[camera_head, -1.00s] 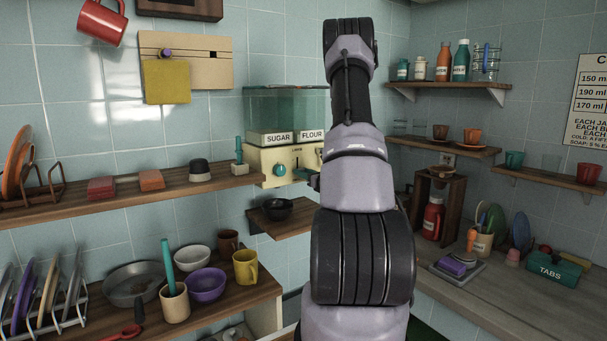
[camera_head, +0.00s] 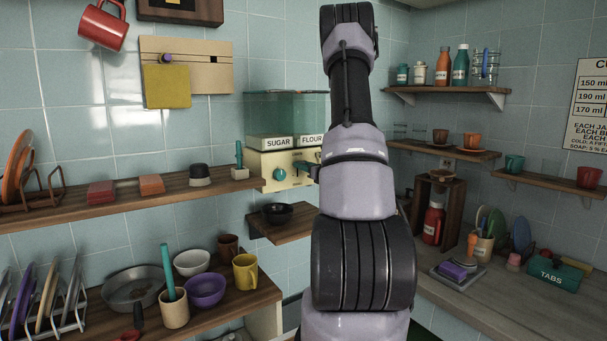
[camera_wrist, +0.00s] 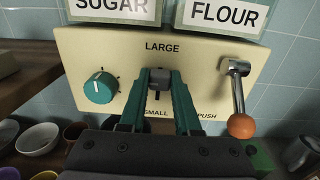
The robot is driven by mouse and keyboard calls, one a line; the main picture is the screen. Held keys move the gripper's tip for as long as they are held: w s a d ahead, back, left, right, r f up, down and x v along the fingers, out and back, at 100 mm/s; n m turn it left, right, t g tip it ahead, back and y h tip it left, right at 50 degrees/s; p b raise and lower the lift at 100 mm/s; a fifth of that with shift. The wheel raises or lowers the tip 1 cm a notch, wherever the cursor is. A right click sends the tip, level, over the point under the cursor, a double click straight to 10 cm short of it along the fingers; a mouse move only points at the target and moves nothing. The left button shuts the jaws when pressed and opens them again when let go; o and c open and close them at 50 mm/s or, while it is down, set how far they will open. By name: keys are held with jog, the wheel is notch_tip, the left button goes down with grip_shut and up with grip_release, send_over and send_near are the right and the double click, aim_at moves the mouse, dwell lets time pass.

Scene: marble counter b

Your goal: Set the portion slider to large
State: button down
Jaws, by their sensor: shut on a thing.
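The cream dispenser (camera_head: 269,178) is on the back wall, with my arm covering its right part. In the wrist view its front panel (camera_wrist: 215,75) reads LARGE above and SMALL below. In the head view the slider is hidden.
A teal dial (camera_wrist: 100,87) is left of the slider. A metal lever with an orange ball (camera_wrist: 241,125), marked PUSH, hangs close on the right. SUGAR and FLOUR bins are above. A black bowl (camera_head: 277,212) stands on a small shelf below the dispenser.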

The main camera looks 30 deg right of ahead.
jog(key=shift+r, duration=0.15)
jog(key=c, duration=0.6)
grip_release()
jog(key=s, duration=1)
jog(key=shift+s+d, duration=0.2)
jog(key=shift+s, duration=0.2)
